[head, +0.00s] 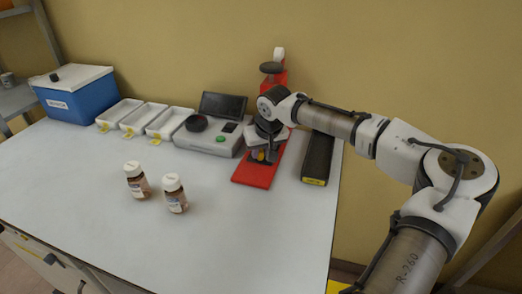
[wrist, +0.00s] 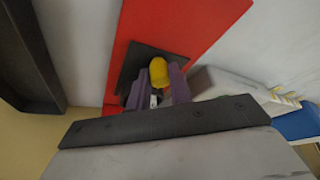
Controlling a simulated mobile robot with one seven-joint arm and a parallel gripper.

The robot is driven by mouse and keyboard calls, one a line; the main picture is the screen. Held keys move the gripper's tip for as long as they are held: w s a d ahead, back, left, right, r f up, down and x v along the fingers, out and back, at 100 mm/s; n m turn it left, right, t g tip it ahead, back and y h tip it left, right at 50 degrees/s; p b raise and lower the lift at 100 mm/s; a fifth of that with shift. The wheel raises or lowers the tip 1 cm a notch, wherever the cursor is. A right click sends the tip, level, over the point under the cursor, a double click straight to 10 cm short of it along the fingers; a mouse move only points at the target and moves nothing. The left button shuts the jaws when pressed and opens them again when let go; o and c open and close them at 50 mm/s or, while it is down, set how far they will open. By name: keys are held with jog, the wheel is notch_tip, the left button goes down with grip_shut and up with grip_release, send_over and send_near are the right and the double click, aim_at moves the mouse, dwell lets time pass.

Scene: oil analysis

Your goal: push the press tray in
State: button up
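The red press (head: 258,176) stands at the back right of the table, and its red base fills the top of the wrist view (wrist: 175,25). A dark tray plate (wrist: 140,60) with a yellow handle (wrist: 159,72) lies on the base in the wrist view. The yellow handle also shows small in the head view (head: 261,156). My gripper (wrist: 157,86) is down at the handle, with purple fingers apart on either side of it. I cannot tell whether both fingers touch it. My wrist hides much of the press in the head view.
A black, yellow-ended tray (head: 318,158) lies right of the press. A grey instrument (head: 210,138) with a screen stands left. White trays (head: 143,118), a blue box (head: 75,95) and two brown bottles (head: 137,182) are farther left.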

grip_shut()
jog(key=shift+w+a+r+p, duration=0.3)
jog(key=shift+w+r+p, duration=0.1)
jog(key=shift+w+p, duration=0.25)
jog(key=shift+w+d+r+p, duration=0.15)
jog(key=shift+w+p, duration=0.65)
jog(key=shift+w, duration=0.1)
jog(key=shift+w+d+f+p, duration=0.2)
jog(key=shift+d+f+p, duration=0.05)
jog(key=shift+d+p, duration=0.15)
jog(key=shift+d, duration=0.1)
jog(key=o, duration=0.8)
grip_release()
jog(key=shift+w+f, duration=0.1)
jog(key=shift+f, duration=0.1)
jog(key=shift+d, duration=0.1)
